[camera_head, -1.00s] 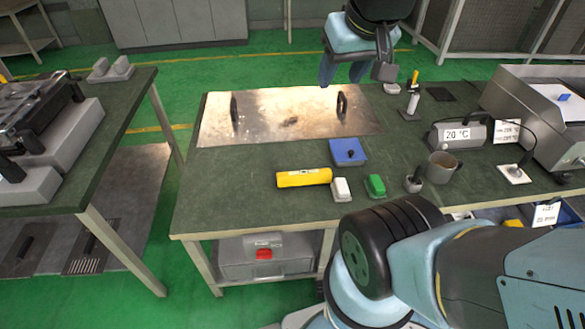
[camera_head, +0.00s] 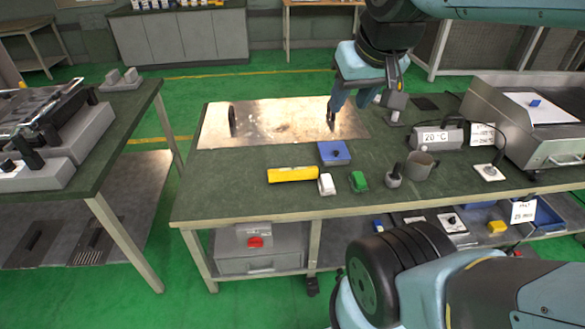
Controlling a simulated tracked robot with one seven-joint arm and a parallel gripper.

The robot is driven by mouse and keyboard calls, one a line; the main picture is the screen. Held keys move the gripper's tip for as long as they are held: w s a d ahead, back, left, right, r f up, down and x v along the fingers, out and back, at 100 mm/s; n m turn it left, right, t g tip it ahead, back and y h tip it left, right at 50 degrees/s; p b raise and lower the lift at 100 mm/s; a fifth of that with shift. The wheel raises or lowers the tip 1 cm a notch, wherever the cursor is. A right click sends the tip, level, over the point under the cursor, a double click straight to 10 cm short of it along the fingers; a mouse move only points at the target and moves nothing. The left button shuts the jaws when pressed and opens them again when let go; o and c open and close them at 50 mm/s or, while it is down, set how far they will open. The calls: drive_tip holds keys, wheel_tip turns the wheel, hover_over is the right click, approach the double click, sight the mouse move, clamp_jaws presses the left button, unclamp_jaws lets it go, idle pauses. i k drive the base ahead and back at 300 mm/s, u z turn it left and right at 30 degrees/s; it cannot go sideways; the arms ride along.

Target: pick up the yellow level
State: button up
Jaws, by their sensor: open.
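The yellow level (camera_head: 292,174) is a short yellow bar lying flat on the green workbench top (camera_head: 225,190), left of a white block. My gripper (camera_head: 346,112) hangs from the upper right over the back of the bench, by the right handle of the metal plate. It points down, is open and holds nothing that I can see. It is behind and to the right of the level, clearly apart from it. The whole level is in view.
Close to the level are a white block (camera_head: 326,185), a green block (camera_head: 359,182) and a blue box (camera_head: 334,153). A metal plate (camera_head: 270,123) with upright handles lies behind. A grey mug (camera_head: 419,165) and a 20 °C device (camera_head: 436,138) stand right. The bench's front left is clear.

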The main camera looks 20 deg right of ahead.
sight(293, 174)
drive_tip(key=u, duration=1.65)
drive_tip(key=i, duration=0.1)
drive_tip(key=z, duration=3.1)
drive_tip(key=k, duration=1.25)
drive_tip(key=z, duration=1.95)
drive_tip(key=i, duration=0.05)
drive_tip(key=u, duration=3.7)
drive_tip(key=i, duration=1.55)
drive_tip(key=u, duration=0.05)
